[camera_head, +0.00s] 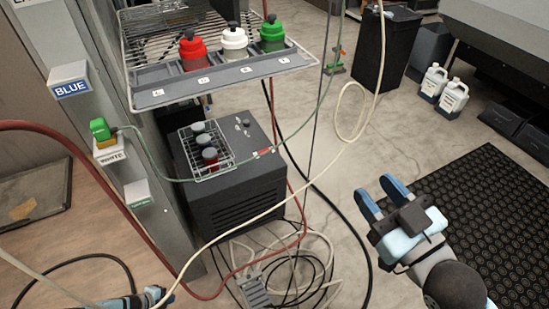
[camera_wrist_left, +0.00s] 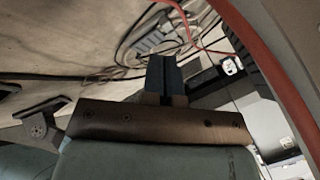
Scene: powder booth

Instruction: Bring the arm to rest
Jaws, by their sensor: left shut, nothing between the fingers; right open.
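My left gripper (camera_head: 158,294) shows only in part at the bottom edge of the head view, low and left of the dark cabinet. In the left wrist view its two dark fingers (camera_wrist_left: 164,76) are together with nothing between them. My right gripper (camera_head: 378,198) is in the lower right of the head view, over the bare floor beside the black mat. Its blue fingers are spread apart and empty. Which arm the task means cannot be told from the frames.
Red and cream hoses cross near my left gripper; a red hose (camera_wrist_left: 284,75) curves close in the left wrist view. A dark cabinet (camera_head: 240,193) carries a wire basket with jars. A wire shelf (camera_head: 215,88) holds red, white and green bottles. Cables (camera_head: 300,262) coil on the floor.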

